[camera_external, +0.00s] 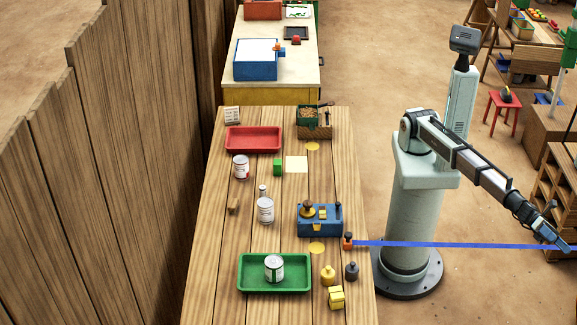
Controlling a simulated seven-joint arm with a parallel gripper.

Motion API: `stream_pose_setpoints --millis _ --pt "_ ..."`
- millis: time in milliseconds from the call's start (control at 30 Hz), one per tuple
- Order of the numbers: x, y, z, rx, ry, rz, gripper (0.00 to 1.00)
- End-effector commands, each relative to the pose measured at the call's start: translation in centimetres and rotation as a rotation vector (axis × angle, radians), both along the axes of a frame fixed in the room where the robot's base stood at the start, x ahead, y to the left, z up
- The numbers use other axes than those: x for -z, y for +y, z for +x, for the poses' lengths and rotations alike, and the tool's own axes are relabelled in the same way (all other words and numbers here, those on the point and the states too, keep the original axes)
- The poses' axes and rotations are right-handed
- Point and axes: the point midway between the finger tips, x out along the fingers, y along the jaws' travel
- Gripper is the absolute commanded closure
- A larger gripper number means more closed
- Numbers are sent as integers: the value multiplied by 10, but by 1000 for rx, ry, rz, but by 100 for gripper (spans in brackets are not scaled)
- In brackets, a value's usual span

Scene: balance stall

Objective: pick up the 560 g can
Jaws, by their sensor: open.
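Three cans stand on the wooden table, and their weight labels are too small to read, so I cannot tell which is the 560 g can. A white can with red (240,167) stands just below the red tray. A pale grey-white can (265,210) stands near the middle. A white can with green (274,268) stands in the green tray (300,288). My gripper (561,244) is off at the right edge, pointing down, well clear of the table and all cans. It is open and small in view.
A blue strip (450,244) runs from a small orange post (347,243) toward my gripper. A blue box with a knob (320,221), brass and dark weights (328,274), a red tray (253,150) and a green block (278,167) share the table. A plank wall (130,150) stands left.

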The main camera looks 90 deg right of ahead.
Motion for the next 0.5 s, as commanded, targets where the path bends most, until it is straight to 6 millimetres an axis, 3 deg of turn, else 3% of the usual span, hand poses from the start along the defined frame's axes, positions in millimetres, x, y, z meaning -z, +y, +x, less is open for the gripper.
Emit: stream_pose_setpoints --millis 100,367,500 --pt "-11 8 19 -2 -75 6 0" --pt "-12 24 67 11 -262 1 0" --pt "-6 35 109 24 -403 -10 0"
